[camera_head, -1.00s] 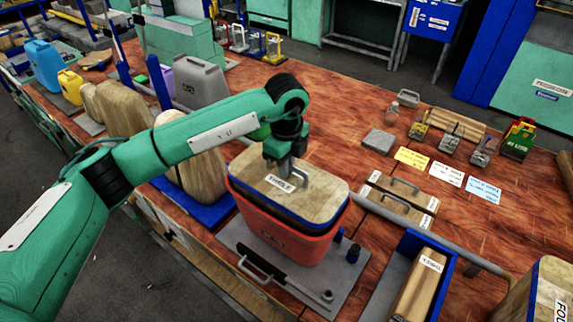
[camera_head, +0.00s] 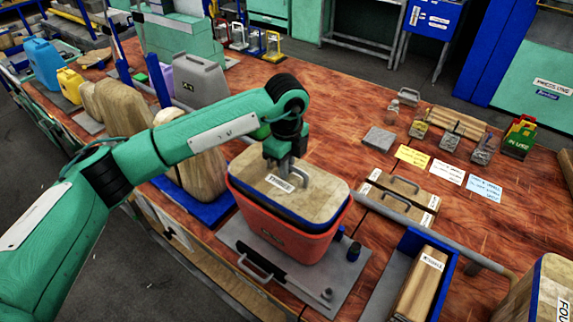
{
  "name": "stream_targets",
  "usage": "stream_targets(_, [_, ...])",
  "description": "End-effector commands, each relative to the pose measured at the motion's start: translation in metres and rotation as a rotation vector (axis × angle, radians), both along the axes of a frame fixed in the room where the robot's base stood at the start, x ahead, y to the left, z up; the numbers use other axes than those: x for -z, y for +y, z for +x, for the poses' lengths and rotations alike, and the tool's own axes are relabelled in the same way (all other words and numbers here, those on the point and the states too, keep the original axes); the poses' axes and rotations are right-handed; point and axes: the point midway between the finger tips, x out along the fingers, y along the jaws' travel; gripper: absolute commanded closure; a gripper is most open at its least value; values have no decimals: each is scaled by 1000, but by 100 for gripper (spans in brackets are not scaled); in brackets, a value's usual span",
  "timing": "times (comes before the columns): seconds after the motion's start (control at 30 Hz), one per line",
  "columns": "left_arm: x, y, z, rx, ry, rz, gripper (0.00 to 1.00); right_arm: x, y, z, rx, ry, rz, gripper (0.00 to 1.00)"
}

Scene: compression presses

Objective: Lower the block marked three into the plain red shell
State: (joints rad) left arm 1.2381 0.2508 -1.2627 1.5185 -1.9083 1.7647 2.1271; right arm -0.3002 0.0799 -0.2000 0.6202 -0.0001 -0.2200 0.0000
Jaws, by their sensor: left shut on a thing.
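The block marked three (camera_head: 315,192) is wooden on top with a dark blue band below and a white label. It sits in the mouth of the red shell (camera_head: 285,238), its top above the shell's rim. How deep its lower part reaches is hidden. The shell stands on a grey plate (camera_head: 240,240) with a handle at its front. My left gripper (camera_head: 288,176) is shut on the block's grey top handle from above. My right gripper is not in view.
A blue tray (camera_head: 452,262) with a wooden piece (camera_head: 422,285) lies to the right. Flat handled wooden pieces (camera_head: 395,200) lie behind the shell. A block marked four (camera_head: 540,290) stands at the lower right. Wooden forms (camera_head: 203,172) stand on the left. Red-brown tabletop is clear at back centre.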

Motion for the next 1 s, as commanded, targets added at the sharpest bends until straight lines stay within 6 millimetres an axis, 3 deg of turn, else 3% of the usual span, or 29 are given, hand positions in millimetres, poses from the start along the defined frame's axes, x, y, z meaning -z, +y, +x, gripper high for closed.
stream_targets(0.1, [-1, -1, 1, 0, -4, -3, 100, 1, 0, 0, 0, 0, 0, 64])
stream_targets(0.13, [-2, -1, 1, 0, -4, -3, 86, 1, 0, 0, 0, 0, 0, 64])
stream_targets(0.23, [-1, 0, 1, 0, -3, -2, 66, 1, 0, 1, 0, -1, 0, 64])
stream_targets(0.27, [-1, 0, 1, 0, -3, -2, 64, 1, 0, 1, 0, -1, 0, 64])
stream_targets(0.5, [4, 0, -1, 0, 3, 2, 64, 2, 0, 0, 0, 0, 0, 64])
stream_targets(0.67, [-5, 0, 0, 0, 0, 0, 64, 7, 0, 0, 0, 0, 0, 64])
stream_targets(0.77, [-21, 0, 0, 1, -4, 0, 64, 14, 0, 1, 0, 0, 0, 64])
stream_targets(1.0, [-77, -1, 1, 1, -6, -2, 64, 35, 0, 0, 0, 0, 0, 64])
